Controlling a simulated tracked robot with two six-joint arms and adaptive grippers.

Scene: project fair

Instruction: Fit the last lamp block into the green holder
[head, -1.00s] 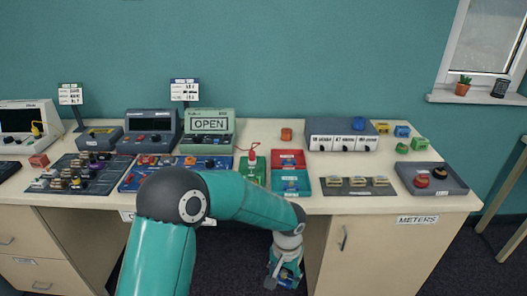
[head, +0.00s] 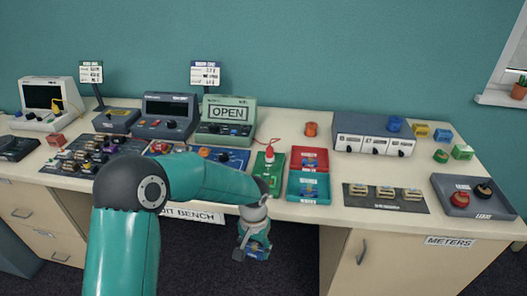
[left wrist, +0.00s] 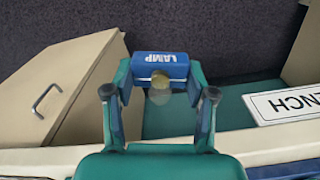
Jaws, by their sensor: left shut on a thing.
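My left gripper (left wrist: 160,92) is shut on a blue lamp block (left wrist: 160,66) with white LAMP lettering and a pale round bulb. In the head view the gripper (head: 254,246) hangs in front of the bench, below its top edge; the block is small and partly hidden there. A green holder-like base (head: 277,178) with a red-and-white part on it lies near the bench's front edge, above and right of the gripper. I cannot tell whether it has a free slot. My right gripper is not in view.
A teal tray (head: 323,197) and a red tray (head: 322,153) lie right of the green base. A blue board (head: 238,155) lies left of it, partly behind my arm. A dark mat (head: 350,203) and a grey tray (head: 498,210) lie farther right. The bench front (head: 390,260) is close.

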